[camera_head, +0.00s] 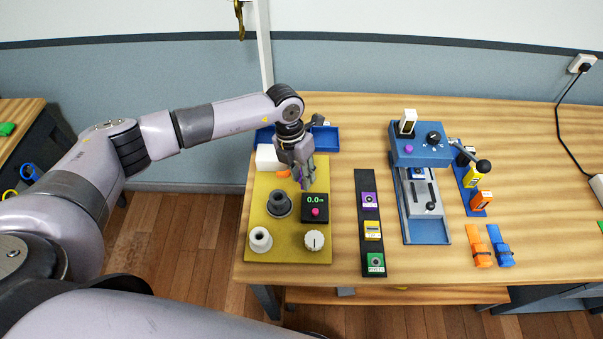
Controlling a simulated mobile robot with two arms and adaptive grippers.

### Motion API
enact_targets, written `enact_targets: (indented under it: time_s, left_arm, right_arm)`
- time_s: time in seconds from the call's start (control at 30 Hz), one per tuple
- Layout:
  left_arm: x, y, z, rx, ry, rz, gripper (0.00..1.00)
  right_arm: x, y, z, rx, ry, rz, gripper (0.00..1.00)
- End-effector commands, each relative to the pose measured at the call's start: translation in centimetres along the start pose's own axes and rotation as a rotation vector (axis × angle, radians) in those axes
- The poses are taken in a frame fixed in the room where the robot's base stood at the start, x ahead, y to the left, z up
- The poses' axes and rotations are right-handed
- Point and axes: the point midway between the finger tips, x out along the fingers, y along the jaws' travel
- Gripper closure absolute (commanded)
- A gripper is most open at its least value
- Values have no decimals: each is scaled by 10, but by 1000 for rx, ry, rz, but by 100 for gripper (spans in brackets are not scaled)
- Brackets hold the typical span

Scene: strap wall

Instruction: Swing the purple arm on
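My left gripper (308,182) reaches in from the left and points down over the back of the yellow board (287,247). Its fingers look close together; whether they are open or shut on something is unclear. A thin purple sliver shows beside the fingers, mostly hidden, and I cannot tell what it belongs to. A black strip (372,222) to the right carries a purple piece (370,200), a yellow one and a green one. A purple knob (408,149) sits on the front of the blue machine (420,151). My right gripper is not in view.
A blue tray (326,138) lies behind the gripper. Orange and blue clips (477,247) lie at the right.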

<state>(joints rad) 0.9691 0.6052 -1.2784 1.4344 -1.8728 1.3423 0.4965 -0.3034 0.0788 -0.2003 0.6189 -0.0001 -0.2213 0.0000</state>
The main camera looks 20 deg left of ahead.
Motion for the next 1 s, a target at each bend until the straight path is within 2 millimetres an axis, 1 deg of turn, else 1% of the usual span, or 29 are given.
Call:
enact_targets:
  time_s: [0.03,0.3,0.53,0.7,0.8,0.9,1.0]
  left_arm:
    - [0,0,0,0,0,0,81]
    - [0,0,0,0,0,0,99]
    - [0,1,0,6,0,0,100]
    - [4,7,-1,109,18,1,100]
    - [2,10,-2,178,31,2,100]
    - [0,11,-4,222,41,0,100]
    - [-2,10,-4,236,44,0,100]
  right_arm:
    - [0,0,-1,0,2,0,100]
    - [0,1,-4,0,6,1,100]
    - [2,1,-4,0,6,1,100]
    - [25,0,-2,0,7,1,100]
    - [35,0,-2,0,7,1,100]
    - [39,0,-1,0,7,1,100]
    - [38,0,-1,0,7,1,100]
